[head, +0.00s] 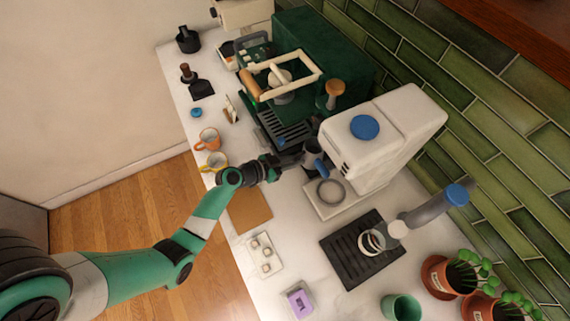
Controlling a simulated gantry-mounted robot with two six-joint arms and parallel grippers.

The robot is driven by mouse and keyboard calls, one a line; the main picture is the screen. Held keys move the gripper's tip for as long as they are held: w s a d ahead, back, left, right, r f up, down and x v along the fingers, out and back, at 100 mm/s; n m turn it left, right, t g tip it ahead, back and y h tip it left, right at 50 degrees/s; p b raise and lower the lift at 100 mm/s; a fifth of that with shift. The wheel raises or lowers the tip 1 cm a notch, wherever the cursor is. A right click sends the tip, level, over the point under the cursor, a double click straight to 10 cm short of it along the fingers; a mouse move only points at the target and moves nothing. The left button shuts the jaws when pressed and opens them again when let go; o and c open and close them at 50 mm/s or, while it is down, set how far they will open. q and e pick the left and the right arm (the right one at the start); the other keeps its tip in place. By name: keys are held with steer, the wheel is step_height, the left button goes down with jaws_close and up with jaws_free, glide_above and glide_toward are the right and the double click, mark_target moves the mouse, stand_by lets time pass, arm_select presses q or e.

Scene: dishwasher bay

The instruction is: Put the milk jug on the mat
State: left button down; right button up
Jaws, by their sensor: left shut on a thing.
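My left gripper (288,160) reaches over the counter between the green coffee machine and the white grinder. It is shut on a dark grey metal vessel (312,149), which looks like the milk jug. The gripper, the shade and the grinder hide part of it, so I cannot tell whether it touches the counter. A flat brown mat (250,211) lies bare at the counter's front edge, below and left of the gripper, partly behind my left arm. My right gripper is out of view.
The white grinder (372,145) stands close right of the gripper, the green coffee machine (311,50) behind it. Orange (208,139) and yellow-handled (214,160) cups stand left. A black ribbed tray (343,251), white tray (256,270) and purple box (300,302) lie nearer.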

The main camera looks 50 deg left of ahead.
arm_select(q)
steer(key=x, duration=0.1)
steer(key=b+x, duration=0.1)
steer(key=x, duration=0.1)
steer(key=shift+r, duration=0.2)
steer(key=shift+s+f+b, duration=0.1)
steer(key=shift+f+b, duration=0.35)
steer(key=shift+b, duration=0.15)
steer(key=shift+r, duration=0.1)
stand_by(0.3)
steer(key=shift+f+b, duration=0.35)
steer(key=shift+b, duration=0.1)
stand_by(0.4)
steer(key=c, duration=0.8)
jaws_free()
